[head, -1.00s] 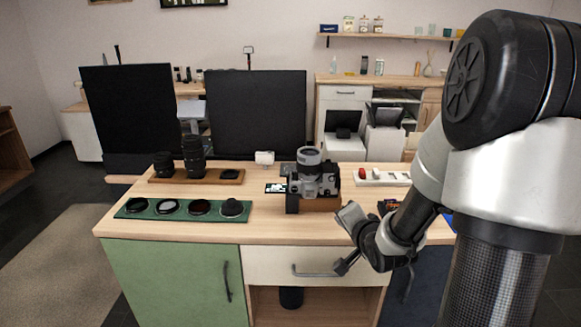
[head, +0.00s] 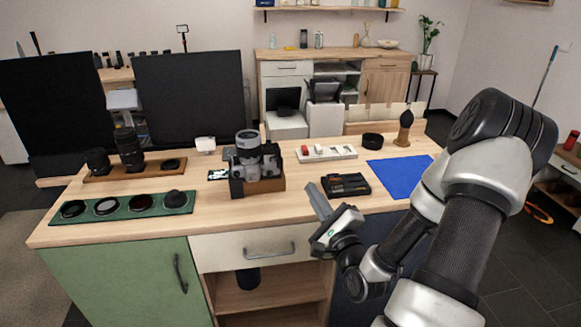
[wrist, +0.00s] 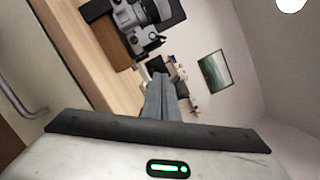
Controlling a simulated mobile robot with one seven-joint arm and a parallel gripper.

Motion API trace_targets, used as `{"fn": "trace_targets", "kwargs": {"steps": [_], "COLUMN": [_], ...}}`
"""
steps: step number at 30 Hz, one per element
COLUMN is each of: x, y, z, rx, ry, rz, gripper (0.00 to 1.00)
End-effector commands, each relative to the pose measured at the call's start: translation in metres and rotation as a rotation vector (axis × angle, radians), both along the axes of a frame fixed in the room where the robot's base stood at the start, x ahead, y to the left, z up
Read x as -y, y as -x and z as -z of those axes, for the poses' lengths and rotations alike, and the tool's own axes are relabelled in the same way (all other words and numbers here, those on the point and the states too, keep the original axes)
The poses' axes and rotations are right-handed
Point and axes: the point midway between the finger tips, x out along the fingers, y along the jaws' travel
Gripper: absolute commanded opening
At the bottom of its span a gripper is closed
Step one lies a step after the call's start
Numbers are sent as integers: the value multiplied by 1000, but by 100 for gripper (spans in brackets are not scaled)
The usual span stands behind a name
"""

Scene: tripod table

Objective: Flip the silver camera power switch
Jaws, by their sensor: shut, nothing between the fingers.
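The silver and black camera (head: 262,160) stands on a small wooden block on the tabletop (head: 285,208), its lens pointing up. It also shows in the wrist view (wrist: 135,22), at the top, tilted by the view. The power switch is too small to make out. My gripper (head: 312,190) is at the table's front edge, to the right of the camera and nearer to me, apart from it. Its fingers are shut and empty; they also show in the wrist view (wrist: 160,82), pointing toward the camera's side of the scene.
A green mat (head: 122,217) with several round filters lies left of the camera. A wooden tray (head: 108,176) with lenses stands behind it. A black tool case (head: 345,185), white tray (head: 326,153) and blue mat (head: 396,175) lie to the right. Bare tabletop lies in front of the camera.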

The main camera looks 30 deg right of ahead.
Motion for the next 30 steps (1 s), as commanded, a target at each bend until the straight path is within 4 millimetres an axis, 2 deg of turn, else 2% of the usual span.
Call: {"fn": "trace_targets", "kwargs": {"steps": [5, 17, 24, 30], "x": [0, 6, -18, -24], "y": [-17, -99, -106, -107], "z": [-3, -14, -33, -37], "rx": [2, 3, 0, -1], "ry": [5, 4, 3, 3], "rz": [-4, -4, -3, 0], "gripper": [0, 0, 0, 0]}}
